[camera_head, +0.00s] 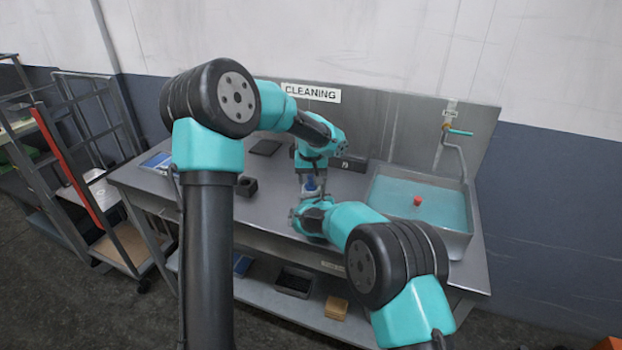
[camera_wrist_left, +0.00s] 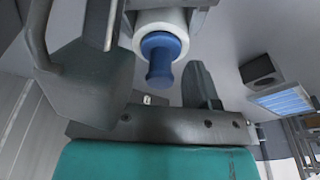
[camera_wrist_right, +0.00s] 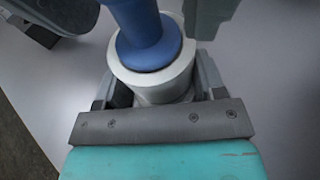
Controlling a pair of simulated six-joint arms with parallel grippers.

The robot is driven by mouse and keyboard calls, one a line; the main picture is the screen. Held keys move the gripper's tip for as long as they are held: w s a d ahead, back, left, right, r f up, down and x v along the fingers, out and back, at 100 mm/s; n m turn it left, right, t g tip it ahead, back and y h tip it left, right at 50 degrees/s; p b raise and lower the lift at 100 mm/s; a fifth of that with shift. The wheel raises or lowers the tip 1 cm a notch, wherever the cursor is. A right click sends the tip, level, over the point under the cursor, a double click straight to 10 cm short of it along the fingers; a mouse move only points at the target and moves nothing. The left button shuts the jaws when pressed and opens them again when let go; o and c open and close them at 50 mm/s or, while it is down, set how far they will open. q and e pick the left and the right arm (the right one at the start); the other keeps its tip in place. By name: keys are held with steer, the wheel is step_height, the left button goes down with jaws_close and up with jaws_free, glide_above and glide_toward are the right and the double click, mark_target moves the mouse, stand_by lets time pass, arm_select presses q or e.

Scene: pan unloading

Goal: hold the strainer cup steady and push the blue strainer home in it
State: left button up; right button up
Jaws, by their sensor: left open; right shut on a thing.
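The white strainer cup (camera_wrist_right: 165,88) stands upright between the fingers of my right gripper (camera_wrist_right: 158,80), which is shut on it. The blue strainer (camera_wrist_right: 145,38) sits in the cup's mouth, with its round flange inside the rim and its stem sticking up; how deep it sits I cannot tell. In the left wrist view the strainer (camera_wrist_left: 160,55) shows stem toward the camera, against the cup (camera_wrist_left: 178,22). My left gripper (camera_wrist_left: 150,75) is open above, a finger on either side of the stem. In the head view both grippers meet at the cup (camera_head: 310,192), partly hidden.
The sink (camera_head: 455,238) with blue-green water and a red object (camera_head: 417,201) is at the right, under a tap (camera_head: 457,145). A dark block (camera_head: 246,186) and a blue item (camera_head: 157,161) lie on the bench's left. Bench around the cup is clear.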

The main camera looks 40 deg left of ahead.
steer(key=shift+s+d+f, duration=0.1)
steer(key=shift+s+f, duration=0.05)
steer(key=shift+f, duration=0.4)
arm_select(q)
step_height(320, 180, up, 12)
steer(key=s+d, duration=0.1)
steer(key=shift+s+d+f, duration=0.15)
steer(key=shift+s+f, duration=0.05)
steer(key=shift+f, duration=0.05)
arm_select(e)
steer(key=o, duration=0.7)
steer(key=shift+r, duration=0.1)
steer(key=shift+o, duration=0.5)
steer(key=shift+r, duration=0.1)
steer(key=shift+r, duration=0.15)
steer(key=shift+s+d+r, duration=0.1)
steer(key=shift+d+r, duration=0.1)
steer(key=shift+d, duration=0.05)
steer(key=v, duration=1.1)
steer(key=shift+s, duration=0.1)
